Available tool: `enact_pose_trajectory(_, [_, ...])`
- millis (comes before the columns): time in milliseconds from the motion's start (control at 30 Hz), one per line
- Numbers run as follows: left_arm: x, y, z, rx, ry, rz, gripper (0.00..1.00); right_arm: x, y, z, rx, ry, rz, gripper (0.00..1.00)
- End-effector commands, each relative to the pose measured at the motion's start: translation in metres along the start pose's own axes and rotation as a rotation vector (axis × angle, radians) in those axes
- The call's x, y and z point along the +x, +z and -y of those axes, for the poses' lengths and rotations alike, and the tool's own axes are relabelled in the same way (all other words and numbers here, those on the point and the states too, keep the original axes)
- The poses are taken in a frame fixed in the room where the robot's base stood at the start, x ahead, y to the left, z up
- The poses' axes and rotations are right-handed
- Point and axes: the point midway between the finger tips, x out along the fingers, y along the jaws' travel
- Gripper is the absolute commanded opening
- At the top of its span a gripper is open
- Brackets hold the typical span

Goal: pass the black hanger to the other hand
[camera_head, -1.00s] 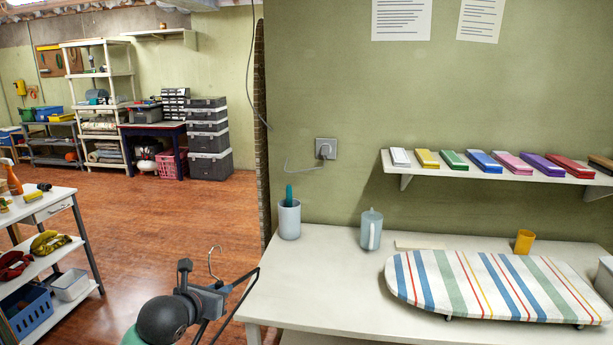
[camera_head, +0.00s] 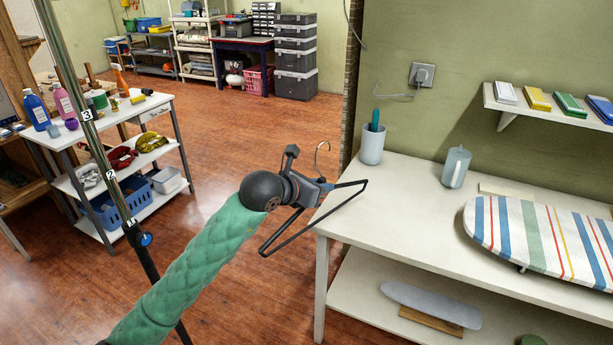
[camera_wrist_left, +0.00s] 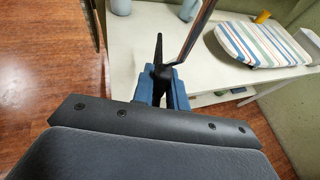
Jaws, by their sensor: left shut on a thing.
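The black hanger (camera_head: 338,204) is a thin triangular frame with a metal hook at its top, in the middle of the head view. My left gripper (camera_head: 322,189) is shut on it just below the hook and holds it in the air, left of the white table's near corner. In the left wrist view the blue fingers (camera_wrist_left: 163,93) close around the hanger (camera_wrist_left: 158,55), with its arms pointing up and away. My right gripper is in neither view.
The white table (camera_head: 400,200) carries a cup (camera_head: 372,146), a pale jug (camera_head: 455,168) and a striped ironing board (camera_head: 540,232). A grey board (camera_head: 430,303) lies on its lower shelf. A white cart (camera_head: 130,122) and a marked pole (camera_head: 95,140) stand at left. Open floor lies between.

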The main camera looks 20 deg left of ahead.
Motion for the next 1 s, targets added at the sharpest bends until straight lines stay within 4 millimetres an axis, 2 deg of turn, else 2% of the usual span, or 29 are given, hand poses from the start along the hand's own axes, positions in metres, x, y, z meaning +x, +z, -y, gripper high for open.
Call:
enact_pose_trajectory(200, [0.037,0.001,0.038,0.077,-0.184,0.001,0.0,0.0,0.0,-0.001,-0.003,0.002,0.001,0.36])
enact_pose_trajectory(400, [0.065,0.001,0.067,0.136,-0.328,0.001,0.0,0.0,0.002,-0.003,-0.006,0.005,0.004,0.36])
enact_pose_trajectory(667, [0.082,0.001,0.086,0.173,-0.417,0.001,0.0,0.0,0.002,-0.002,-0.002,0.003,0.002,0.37])
enact_pose_trajectory(767, [0.084,0.001,0.088,0.177,-0.426,0.002,0.0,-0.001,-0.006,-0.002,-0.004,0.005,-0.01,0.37])
enact_pose_trajectory(867, [0.084,0.0,0.088,0.178,-0.427,0.002,0.0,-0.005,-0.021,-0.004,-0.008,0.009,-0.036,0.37])
enact_pose_trajectory(1000, [0.084,0.0,0.088,0.177,-0.426,0.002,0.0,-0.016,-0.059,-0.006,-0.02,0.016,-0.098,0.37])
